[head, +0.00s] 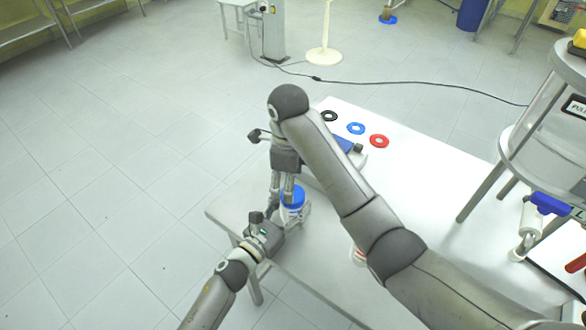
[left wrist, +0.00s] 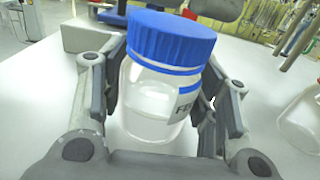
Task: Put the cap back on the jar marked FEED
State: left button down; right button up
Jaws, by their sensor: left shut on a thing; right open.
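The jar (left wrist: 150,105) is clear glass with a white label reading "FE", the rest hidden by a finger. A blue cap (left wrist: 172,40) sits on its mouth; I cannot tell whether it is screwed tight. The cap also shows in the head view (head: 294,197), on the near-left part of the white table. My left gripper (left wrist: 160,125) is shut on the jar body, a finger on each side; it comes in from the left in the head view (head: 281,223). My right gripper (head: 283,194) points down at the cap, open; whether its fingers touch the cap is unclear.
A second jar (head: 358,256) stands on the table (head: 440,190), partly hidden by my right arm. Black (head: 329,116), blue (head: 356,128) and red (head: 379,141) rings lie toward the far end. A device with a blue top (head: 343,145) is partly behind my arm.

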jog(key=n, duration=0.2)
jog(key=r+n, duration=0.1)
jog(key=n, duration=0.1)
jog(key=shift+w+a+r, duration=0.1)
jog(key=shift+w+a, duration=0.15)
jog(key=n, duration=0.3)
jog(key=shift+w+a+r+n, duration=0.1)
jog(key=shift+a+r+n, duration=0.15)
jog(key=shift+r+n, duration=0.15)
jog(key=r+n, duration=0.1)
jog(key=n, duration=0.7)
jog(key=r+n, duration=0.1)
jog(key=n, duration=0.7)
jog(key=r+n, duration=0.1)
jog(key=n, duration=0.8)
jog(key=shift+s+r, duration=0.1)
jog(key=shift+s, duration=0.3)
jog(key=n, duration=0.3)
jog(key=shift+s+d, duration=0.15)
jog(key=shift+d, duration=0.15)
jog(key=n, duration=0.2)
jog(key=d+n, duration=0.1)
jog(key=n, duration=0.2)
jog(key=shift+s+r, duration=0.1)
jog(key=shift+s, duration=0.1)
jog(key=n, duration=0.4)
jog(key=shift+s+d+g, duration=0.25)
jog(key=shift+d+g, duration=0.15)
